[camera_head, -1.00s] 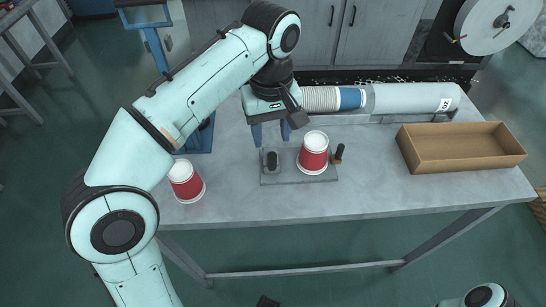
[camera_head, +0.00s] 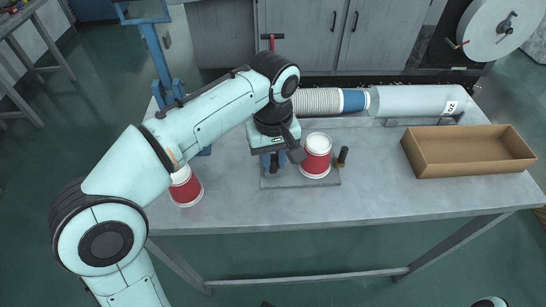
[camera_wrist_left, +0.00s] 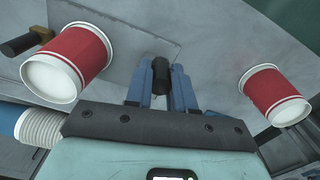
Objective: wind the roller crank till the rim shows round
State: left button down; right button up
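A black upright knob (camera_head: 274,163), seemingly the crank handle, stands at the plate's left. My left gripper (camera_head: 274,160) is over it with its blue fingers on either side, closed onto it. In the left wrist view the knob (camera_wrist_left: 160,76) sits between the fingers and the cup (camera_wrist_left: 66,62) is at the left. My right gripper does not show.
A second red cup (camera_head: 186,187) stands at the table's left, partly behind my left arm. A black and brass peg (camera_head: 342,157) is right of the plate. Behind lie a row of stacked cups (camera_head: 318,101) and a grey tube (camera_head: 415,101). An open cardboard box (camera_head: 470,151) sits at right.

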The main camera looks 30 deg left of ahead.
pick_arm(q)
jog(key=shift+s+a+m, duration=0.1)
jog(key=shift+m, duration=0.2)
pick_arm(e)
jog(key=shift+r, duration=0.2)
